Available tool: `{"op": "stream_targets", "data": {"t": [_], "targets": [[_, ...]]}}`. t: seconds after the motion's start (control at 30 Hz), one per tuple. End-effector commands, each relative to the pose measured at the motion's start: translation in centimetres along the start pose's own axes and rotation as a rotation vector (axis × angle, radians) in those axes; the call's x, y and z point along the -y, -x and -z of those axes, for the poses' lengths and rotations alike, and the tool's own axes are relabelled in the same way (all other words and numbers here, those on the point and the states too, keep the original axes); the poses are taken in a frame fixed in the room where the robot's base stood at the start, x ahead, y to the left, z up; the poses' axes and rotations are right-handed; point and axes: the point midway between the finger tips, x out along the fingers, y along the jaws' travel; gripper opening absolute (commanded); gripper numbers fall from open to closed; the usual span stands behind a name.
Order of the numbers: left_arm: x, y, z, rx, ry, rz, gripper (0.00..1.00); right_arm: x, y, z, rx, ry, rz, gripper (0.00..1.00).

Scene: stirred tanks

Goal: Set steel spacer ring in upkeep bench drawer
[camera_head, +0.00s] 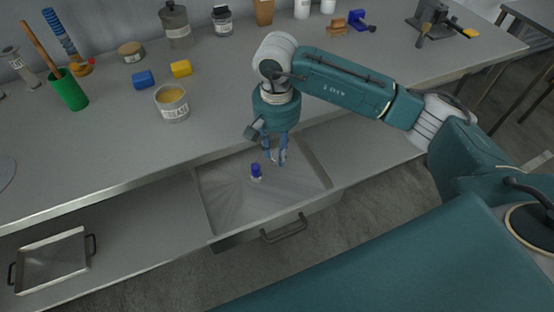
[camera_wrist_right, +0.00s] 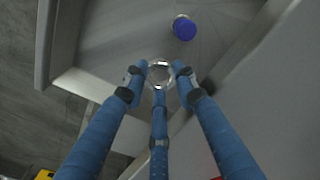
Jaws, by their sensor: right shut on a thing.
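The steel spacer ring (camera_wrist_right: 160,72) is a small shiny ring held between the fingertips of my right gripper (camera_wrist_right: 160,82) in the right wrist view. In the head view my right gripper (camera_head: 275,158) points down over the open drawer (camera_head: 222,215); the ring is too small to make out there. The drawer is a shallow grey metal box pulled out from the bench, with a bar handle on its front. It also shows under the fingers in the right wrist view (camera_wrist_right: 105,50). My left gripper is not in view.
A small blue-capped bottle (camera_head: 256,171) stands in the drawer beside my right fingers. The grey bench top (camera_head: 120,155) holds a grease tin (camera_head: 172,104), blue (camera_head: 144,79) and yellow (camera_head: 181,69) blocks and a green cup (camera_head: 68,92). A metal tray (camera_head: 52,262) lies lower left. The drawer's left part is clear.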

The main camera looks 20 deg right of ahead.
Motion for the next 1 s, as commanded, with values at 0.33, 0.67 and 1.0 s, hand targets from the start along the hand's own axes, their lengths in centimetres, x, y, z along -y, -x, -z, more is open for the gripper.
{"op": "stream_targets", "data": {"t": [0.33,0.67,1.0], "targets": [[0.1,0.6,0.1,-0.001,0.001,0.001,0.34,0.0,-3.5,-0.1,0.004,0.000,-0.002,0.05],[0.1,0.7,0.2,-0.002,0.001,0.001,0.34,0.1,-5.2,0.0,0.000,0.001,0.001,0.05],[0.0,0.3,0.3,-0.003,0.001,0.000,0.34,0.1,-5.5,0.0,0.000,0.001,0.000,0.46]]}}
